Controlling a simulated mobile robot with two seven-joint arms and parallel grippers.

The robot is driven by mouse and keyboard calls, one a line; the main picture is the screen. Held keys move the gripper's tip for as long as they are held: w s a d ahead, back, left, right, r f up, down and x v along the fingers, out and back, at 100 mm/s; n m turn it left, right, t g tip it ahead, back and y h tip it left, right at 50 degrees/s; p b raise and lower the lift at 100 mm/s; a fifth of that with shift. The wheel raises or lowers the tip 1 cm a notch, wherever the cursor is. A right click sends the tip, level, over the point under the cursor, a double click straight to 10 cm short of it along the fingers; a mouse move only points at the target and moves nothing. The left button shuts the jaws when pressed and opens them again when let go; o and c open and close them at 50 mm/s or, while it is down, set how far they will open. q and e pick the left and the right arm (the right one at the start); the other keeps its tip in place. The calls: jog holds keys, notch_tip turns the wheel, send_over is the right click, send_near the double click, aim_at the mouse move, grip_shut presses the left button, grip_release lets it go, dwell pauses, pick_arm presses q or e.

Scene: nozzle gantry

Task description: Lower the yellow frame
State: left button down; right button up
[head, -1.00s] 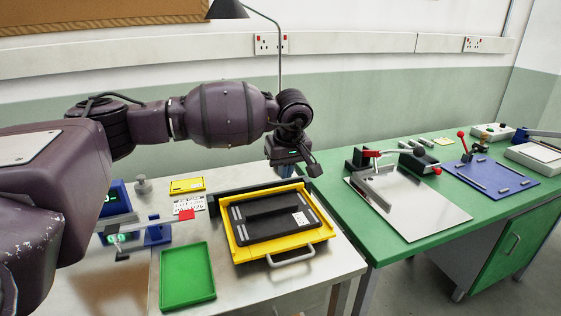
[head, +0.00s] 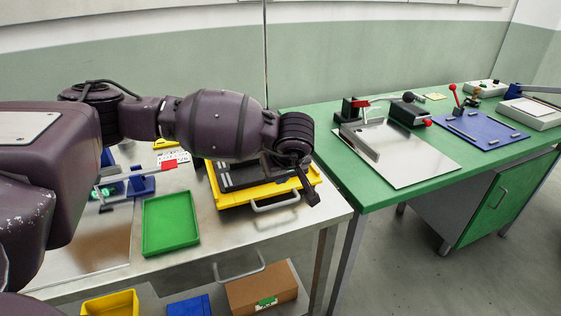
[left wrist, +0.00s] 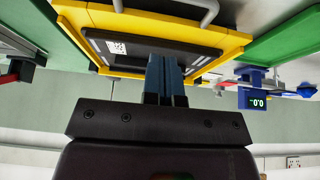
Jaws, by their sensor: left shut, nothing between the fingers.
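The yellow frame (head: 238,199) lies on the metal bench in the head view, around a black plate (head: 238,179), and looks about flat. Its grey handle (head: 275,205) faces the front edge. My left arm hides its back part. In the left wrist view the yellow frame (left wrist: 150,25) fills the top, with the black plate and white label inside it. My left gripper (head: 308,190) is over the frame's right side, pointing down. In the left wrist view its blue fingers (left wrist: 166,75) are together and empty, in front of the plate. I cannot tell whether they touch it. My right gripper is out of view.
A green tray (head: 170,222) stands left of the frame, with a blue stand (head: 140,186) behind it. The green bench (head: 370,194) is on the right, carrying a shiny plate (head: 400,155) and a blue board (head: 487,140). A shelf below holds boxes.

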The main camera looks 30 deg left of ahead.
pick_arm(q)
jog(key=f, duration=0.2)
jog(key=f+b, duration=0.1)
jog(key=f, duration=0.1)
jog(key=d+f, duration=0.1)
jog(key=f, duration=0.1)
jog(key=shift+s+b, duration=0.35)
jog(key=shift+s, duration=0.05)
jog(key=shift+f, duration=0.85)
jog(key=shift+s+f+b, duration=0.15)
jog(key=shift+f+b, duration=0.15)
jog(key=shift+b, duration=0.05)
jog(key=shift+f, duration=0.2)
jog(key=shift+s+d, duration=0.1)
